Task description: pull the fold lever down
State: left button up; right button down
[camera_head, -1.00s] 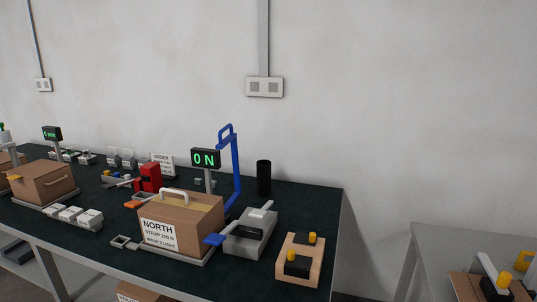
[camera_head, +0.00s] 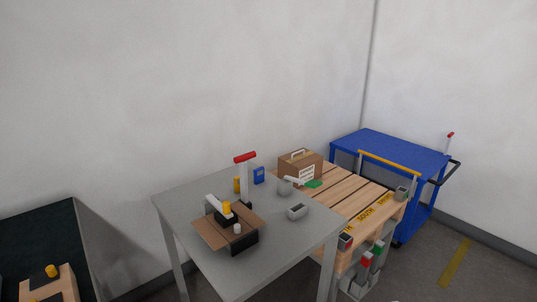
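A white upright post with a red crossbar handle (camera_head: 245,158) stands at the middle of the grey table (camera_head: 180,200). A smaller white lever with a red tip (camera_head: 448,140) stands up at the far right end of the blue cart. No label shows which of these is the fold lever. Neither of my grippers is in view, and nothing is seen touching either lever.
An open cardboard box (camera_head: 211,233) with a black and yellow piece is on the grey table. A pallet table (camera_head: 350,195) holding a closed carton (camera_head: 300,168) adjoins it. The blue cart (camera_head: 385,145) stands behind. A dark bench (camera_head: 40,235) is at left.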

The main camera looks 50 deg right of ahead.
aim_at(241, 160)
jog(key=z, duration=1.45)
jog(key=i+l+u, duration=0.35)
jog(key=i+l, duration=0.15)
jog(key=i+l+u, duration=0.4)
jog(key=l, duration=0.3)
jog(key=i+l+u, duration=0.15)
jog(key=l, duration=0.2)
jog(key=i+l+u, duration=0.2)
jog(key=l, duration=0.2)
